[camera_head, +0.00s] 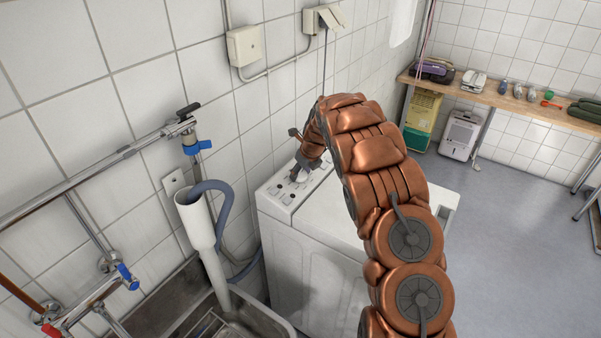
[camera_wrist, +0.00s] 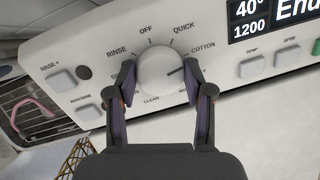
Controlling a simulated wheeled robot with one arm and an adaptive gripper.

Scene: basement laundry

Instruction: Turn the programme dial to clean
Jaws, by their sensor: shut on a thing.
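The programme dial (camera_wrist: 156,72) is a round white knob on the washing machine's panel. Around it, the wrist view shows OFF at the top, QUICK and COTTON to the right, RINSE to the left and CLEAN below. A label at the left is partly hidden by a finger. The dial's dark mark points right, a little below COTTON. My gripper (camera_wrist: 159,65) is shut on the dial, one finger on each side. In the head view my gripper (camera_head: 308,162) reaches down to the panel of the white washing machine (camera_head: 300,262); my arm covers part of its top.
A display (camera_wrist: 272,14) reads 40° and 1200, with buttons (camera_wrist: 253,67) below it. More buttons (camera_wrist: 62,80) lie left of the dial. A steel sink (camera_head: 185,312), white drain pipe (camera_head: 212,262) and wall taps (camera_head: 195,142) stand left of the machine. Floor (camera_head: 510,215) is open to the right.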

